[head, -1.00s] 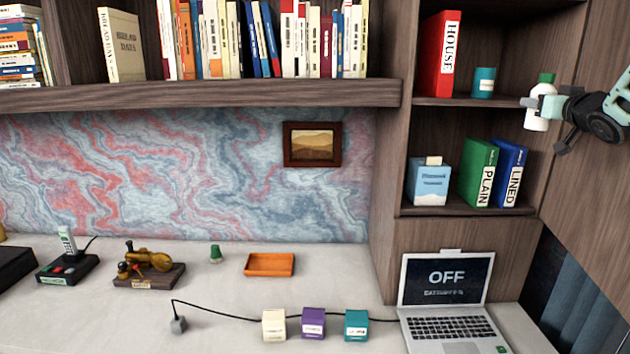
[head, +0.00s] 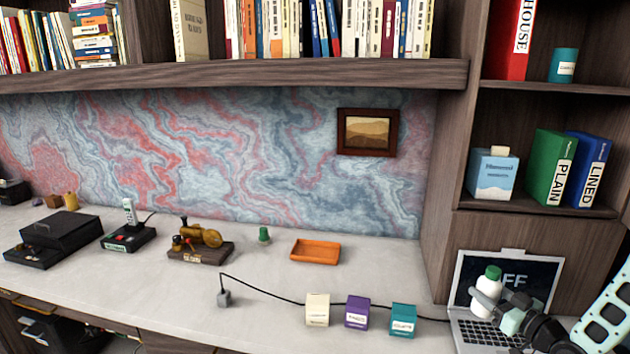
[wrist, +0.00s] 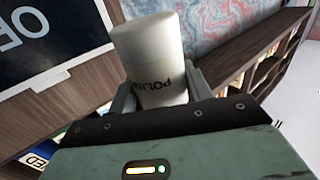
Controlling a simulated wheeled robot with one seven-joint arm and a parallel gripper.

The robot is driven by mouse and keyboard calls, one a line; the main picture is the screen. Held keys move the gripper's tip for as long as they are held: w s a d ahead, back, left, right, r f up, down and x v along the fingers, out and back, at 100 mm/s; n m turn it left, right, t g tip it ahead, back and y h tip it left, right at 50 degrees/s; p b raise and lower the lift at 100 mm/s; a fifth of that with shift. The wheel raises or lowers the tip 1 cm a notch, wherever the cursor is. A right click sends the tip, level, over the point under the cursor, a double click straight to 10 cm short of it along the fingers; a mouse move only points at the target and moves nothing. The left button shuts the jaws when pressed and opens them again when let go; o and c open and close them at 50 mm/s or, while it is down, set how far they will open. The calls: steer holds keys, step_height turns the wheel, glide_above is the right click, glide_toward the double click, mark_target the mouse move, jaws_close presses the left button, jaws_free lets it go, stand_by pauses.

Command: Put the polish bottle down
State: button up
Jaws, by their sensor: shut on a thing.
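The polish bottle (head: 486,291) is white with a green cap. My gripper (head: 482,298) is shut on it and holds it in front of the laptop (head: 456,318) at the lower right of the head view, where it hides part of the screen. Its cap is up in that view. In the wrist view the bottle (wrist: 150,55) sits between the two fingers, with the lettering "POLISH" partly showing. Whether the bottle touches anything below it cannot be told.
A cream box (head: 317,310), a purple box (head: 357,312) and a teal box (head: 403,320) stand left of the laptop, with a black cable (head: 270,294) behind them. An orange tray (head: 315,252) and a small green object (head: 264,234) lie farther back. Bare desk (head: 150,290) shows at the left front.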

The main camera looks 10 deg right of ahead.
steer(key=s+a+f+m+h+b, duration=0.1)
steer(key=s+a+f+h+b, duration=0.1)
steer(key=s+a+f, duration=0.3)
steer(key=s+a+f+m+h+b, duration=0.2)
steer(key=s+a+f, duration=0.4)
steer(key=a, duration=0.5)
steer(key=shift+a+f+m+t+h, duration=0.3)
steer(key=shift+f+t+h, duration=0.1)
steer(key=shift+h, duration=0.2)
